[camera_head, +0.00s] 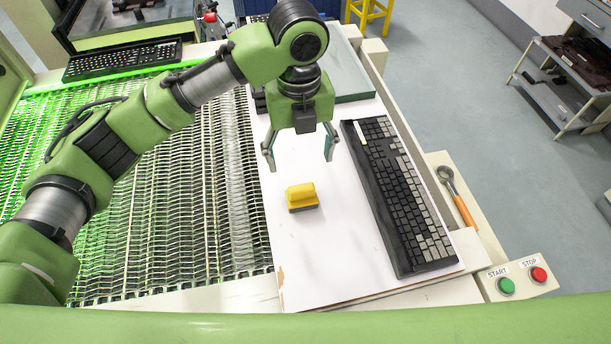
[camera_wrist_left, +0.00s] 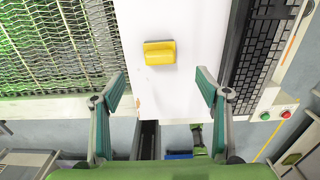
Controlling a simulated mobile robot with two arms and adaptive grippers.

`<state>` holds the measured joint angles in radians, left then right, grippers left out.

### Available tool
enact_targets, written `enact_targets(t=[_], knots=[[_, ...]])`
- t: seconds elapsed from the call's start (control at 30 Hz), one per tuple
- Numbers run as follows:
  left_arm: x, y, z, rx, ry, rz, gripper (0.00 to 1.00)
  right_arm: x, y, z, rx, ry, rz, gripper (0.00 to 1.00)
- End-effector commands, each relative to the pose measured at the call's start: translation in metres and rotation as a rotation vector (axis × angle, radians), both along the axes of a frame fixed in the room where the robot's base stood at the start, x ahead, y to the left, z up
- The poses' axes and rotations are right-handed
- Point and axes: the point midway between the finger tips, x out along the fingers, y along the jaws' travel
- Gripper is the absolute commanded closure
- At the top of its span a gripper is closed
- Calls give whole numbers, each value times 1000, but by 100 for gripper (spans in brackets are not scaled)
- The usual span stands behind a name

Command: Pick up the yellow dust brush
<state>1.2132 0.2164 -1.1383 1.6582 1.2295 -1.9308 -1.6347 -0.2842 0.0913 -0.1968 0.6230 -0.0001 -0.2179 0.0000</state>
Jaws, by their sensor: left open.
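The yellow dust brush (camera_head: 301,196) lies on the white board (camera_head: 330,270), with its yellow handle up and a dark base beneath. It also shows in the left wrist view (camera_wrist_left: 160,53), beyond the fingertips and roughly between their lines. My left gripper (camera_head: 300,160) is open and empty, above the board and a little behind the brush in the head view. Its two green-padded fingers are spread wide in the left wrist view (camera_wrist_left: 160,84). The brush is apart from the fingers. My right gripper is not in view.
A black keyboard (camera_head: 400,195) lies on the board right of the brush. A metal mesh conveyor (camera_head: 190,190) runs to the left, with another keyboard (camera_head: 122,60) at its far end. An orange-handled tool (camera_head: 457,198) and START and STOP buttons (camera_head: 522,280) are at the right edge.

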Motion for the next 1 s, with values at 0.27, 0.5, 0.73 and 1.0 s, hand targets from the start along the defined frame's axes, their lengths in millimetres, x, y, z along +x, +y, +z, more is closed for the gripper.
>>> enact_targets(t=[0.27, 0.5, 0.73, 1.0], knots=[[-2, 1, -53, 2, 6, 1, 32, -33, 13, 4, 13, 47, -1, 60], [-1, 0, -79, 1, 2, 1, 32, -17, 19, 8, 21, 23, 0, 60], [-5, 0, -103, 3, 6, 1, 32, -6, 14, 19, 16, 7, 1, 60], [-5, -1, -132, 1, 0, 1, 32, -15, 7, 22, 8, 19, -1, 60]])
